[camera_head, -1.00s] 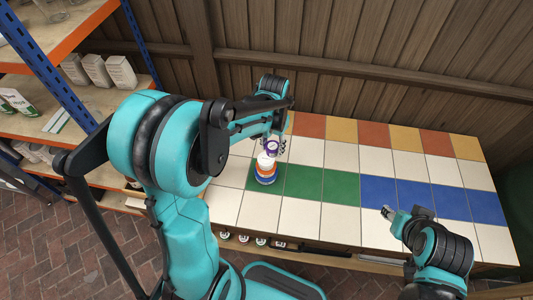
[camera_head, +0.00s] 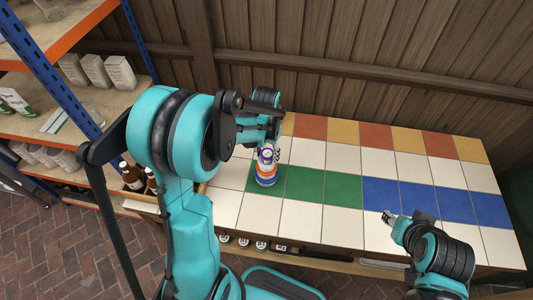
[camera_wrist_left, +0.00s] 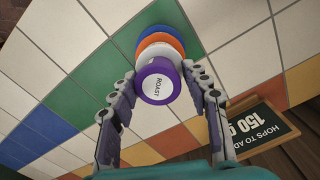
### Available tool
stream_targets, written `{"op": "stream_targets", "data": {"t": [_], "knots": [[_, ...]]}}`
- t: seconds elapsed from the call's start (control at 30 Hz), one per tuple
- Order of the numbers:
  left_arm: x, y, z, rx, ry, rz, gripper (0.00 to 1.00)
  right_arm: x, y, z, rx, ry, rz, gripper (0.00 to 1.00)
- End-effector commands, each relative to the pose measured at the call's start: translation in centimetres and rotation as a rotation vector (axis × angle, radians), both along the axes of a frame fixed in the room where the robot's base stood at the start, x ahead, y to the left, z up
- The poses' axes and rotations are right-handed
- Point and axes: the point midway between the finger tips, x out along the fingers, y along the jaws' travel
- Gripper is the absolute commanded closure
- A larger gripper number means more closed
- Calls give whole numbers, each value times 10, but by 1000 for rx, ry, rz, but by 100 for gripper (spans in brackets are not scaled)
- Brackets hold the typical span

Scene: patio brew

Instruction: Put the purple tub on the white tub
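The purple tub (camera_head: 265,155), with a white lid lettered ROAST in the left wrist view (camera_wrist_left: 158,84), sits on top of the white tub (camera_wrist_left: 157,51). The white tub stands on an orange tub (camera_head: 266,176) and a blue tub (camera_head: 266,183), on the green tiles. My left gripper (camera_wrist_left: 158,72) has its fingers on either side of the purple tub, with small gaps showing, so it looks open. The gripper hides part of the stack in the head view. My right gripper (camera_head: 388,217) hangs over the front right of the counter, empty; its finger gap is too small to judge.
The tiled counter (camera_head: 308,219) is clear to the right of the stack. A small chalkboard (camera_wrist_left: 262,124) lies close to the left gripper. A shelf rack (camera_head: 75,150) with boxes stands at the left. A wooden fence (camera_head: 360,50) is behind.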

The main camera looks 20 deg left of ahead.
Motion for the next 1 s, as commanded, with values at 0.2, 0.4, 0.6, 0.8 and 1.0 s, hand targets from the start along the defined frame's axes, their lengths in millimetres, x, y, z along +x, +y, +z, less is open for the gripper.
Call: {"op": "stream_targets", "data": {"t": [0.2,0.4,0.6,0.8,1.0], "knots": [[0,0,0,0,0,0,38,0,0,1,0,0,0,60],[0,0,6,0,0,0,38,0,0,5,0,0,0,60],[0,0,42,0,0,0,38,0,0,17,0,0,0,60],[0,0,87,0,0,0,38,0,0,30,0,0,0,60],[0,0,116,0,0,0,38,0,0,37,0,0,0,60]]}}
